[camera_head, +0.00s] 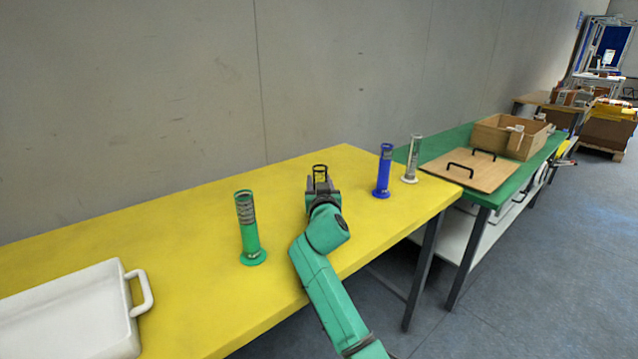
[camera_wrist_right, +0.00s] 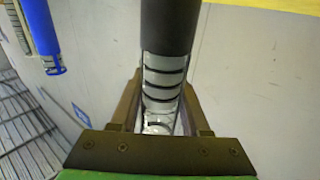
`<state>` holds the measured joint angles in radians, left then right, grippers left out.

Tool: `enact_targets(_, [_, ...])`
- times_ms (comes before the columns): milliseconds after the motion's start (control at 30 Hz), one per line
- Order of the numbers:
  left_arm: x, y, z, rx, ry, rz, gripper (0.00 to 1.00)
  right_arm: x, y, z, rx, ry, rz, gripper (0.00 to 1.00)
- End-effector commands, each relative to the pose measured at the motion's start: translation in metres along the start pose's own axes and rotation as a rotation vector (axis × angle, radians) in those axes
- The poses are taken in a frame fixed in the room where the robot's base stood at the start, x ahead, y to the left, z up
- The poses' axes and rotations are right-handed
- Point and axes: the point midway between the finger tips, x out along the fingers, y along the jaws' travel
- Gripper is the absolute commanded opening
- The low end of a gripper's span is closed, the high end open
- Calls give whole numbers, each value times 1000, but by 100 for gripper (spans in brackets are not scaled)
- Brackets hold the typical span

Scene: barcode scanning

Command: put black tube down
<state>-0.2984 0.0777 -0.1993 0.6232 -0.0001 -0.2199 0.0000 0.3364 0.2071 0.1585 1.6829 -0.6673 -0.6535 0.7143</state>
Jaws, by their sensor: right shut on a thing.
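The black tube (camera_head: 320,170) shows only at its upper end in the head view, between the fingers of my right gripper (camera_head: 322,185). In the right wrist view the dark tube (camera_wrist_right: 169,25) stands between both fingers of the right gripper (camera_wrist_right: 163,110), which is shut on it. Its lower part is hidden by the gripper in the head view, so I cannot tell whether its base touches the yellow table (camera_head: 190,230). My left gripper is not in view.
A green tube (camera_head: 249,235) stands to the left on the yellow table, and a blue tube (camera_head: 383,170) and a white tube (camera_head: 411,160) stand to the right. A white tray (camera_head: 75,310) sits at the front left. A green table (camera_head: 455,140) holds a wooden box (camera_head: 492,135) and a board (camera_head: 470,172).

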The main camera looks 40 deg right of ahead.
Motion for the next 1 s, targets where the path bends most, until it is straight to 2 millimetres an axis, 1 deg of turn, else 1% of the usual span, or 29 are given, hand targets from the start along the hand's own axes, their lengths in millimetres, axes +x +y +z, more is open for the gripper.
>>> enact_targets(33, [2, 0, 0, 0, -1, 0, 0, 0, 0, 2, 1, 0, 0, 54])
enact_targets(100, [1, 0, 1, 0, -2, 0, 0, 0, 0, 1, 0, 0, 0, 76])
enact_targets(367, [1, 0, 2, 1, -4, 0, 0, 0, 0, 0, 0, 0, 0, 76])
enact_targets(433, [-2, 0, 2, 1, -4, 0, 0, 0, 0, -2, 0, 0, 0, 76])
enact_targets(533, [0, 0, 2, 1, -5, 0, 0, -8, -1, 0, 1, -1, -1, 76])
enact_targets(667, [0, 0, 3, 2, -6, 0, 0, -32, 0, 0, 3, -1, -1, 76])
enact_targets(900, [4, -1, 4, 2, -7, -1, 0, -91, 0, 1, 3, -2, -1, 76])
enact_targets(1000, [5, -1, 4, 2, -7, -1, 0, -110, 0, 1, 2, -2, -1, 76])
